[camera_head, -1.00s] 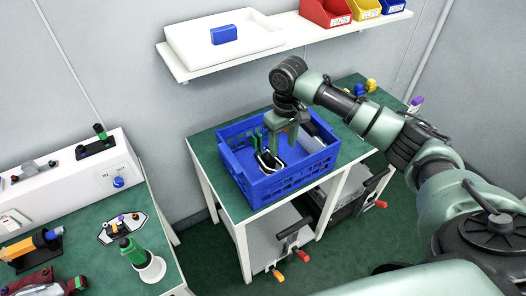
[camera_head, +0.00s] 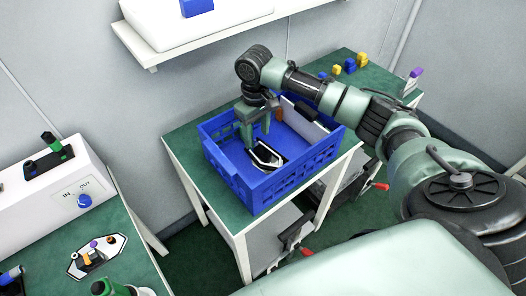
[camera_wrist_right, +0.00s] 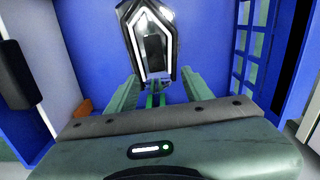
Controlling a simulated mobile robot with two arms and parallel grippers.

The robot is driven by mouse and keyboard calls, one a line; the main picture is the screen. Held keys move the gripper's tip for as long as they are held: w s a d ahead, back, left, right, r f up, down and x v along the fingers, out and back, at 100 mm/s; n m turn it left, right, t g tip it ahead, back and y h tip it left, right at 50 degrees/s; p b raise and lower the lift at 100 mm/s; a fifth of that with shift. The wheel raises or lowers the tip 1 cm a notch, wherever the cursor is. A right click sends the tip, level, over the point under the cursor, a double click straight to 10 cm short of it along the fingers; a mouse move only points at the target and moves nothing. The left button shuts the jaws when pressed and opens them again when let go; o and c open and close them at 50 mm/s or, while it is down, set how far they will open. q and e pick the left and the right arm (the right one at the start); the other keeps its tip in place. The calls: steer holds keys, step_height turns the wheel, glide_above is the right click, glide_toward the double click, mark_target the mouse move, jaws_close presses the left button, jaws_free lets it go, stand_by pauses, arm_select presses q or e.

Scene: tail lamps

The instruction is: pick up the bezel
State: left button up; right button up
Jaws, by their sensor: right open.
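The bezel (camera_head: 265,158) is a pointed frame with a bright chrome-white rim and dark inside. It lies in the blue crate (camera_head: 262,193) on the green-topped table. My right gripper (camera_head: 257,138) points down into the crate, over its left rear part, close to the bezel. In the right wrist view the bezel (camera_wrist_right: 153,45) shows just beyond the fingertips of the open right gripper (camera_wrist_right: 160,92), with nothing seen gripped. I cannot tell the exact gap between them. My left gripper is not in view.
The crate's walls stand close around the right gripper. A dark item (camera_head: 306,112) and an orange-brown piece (camera_head: 280,113) are at the crate's back. A white shelf (camera_head: 225,42) hangs behind. Another bench with a white IN/OUT box (camera_head: 55,190) is at left.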

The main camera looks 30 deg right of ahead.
mark_target(260, 149)
steer(key=f, duration=0.3)
steer(key=s+f+p, duration=0.1)
steer(key=f, duration=0.1)
steer(key=shift+d+f, duration=0.2)
steer(key=shift+d, duration=0.15)
steer(key=shift+f, duration=0.45)
jaws_close()
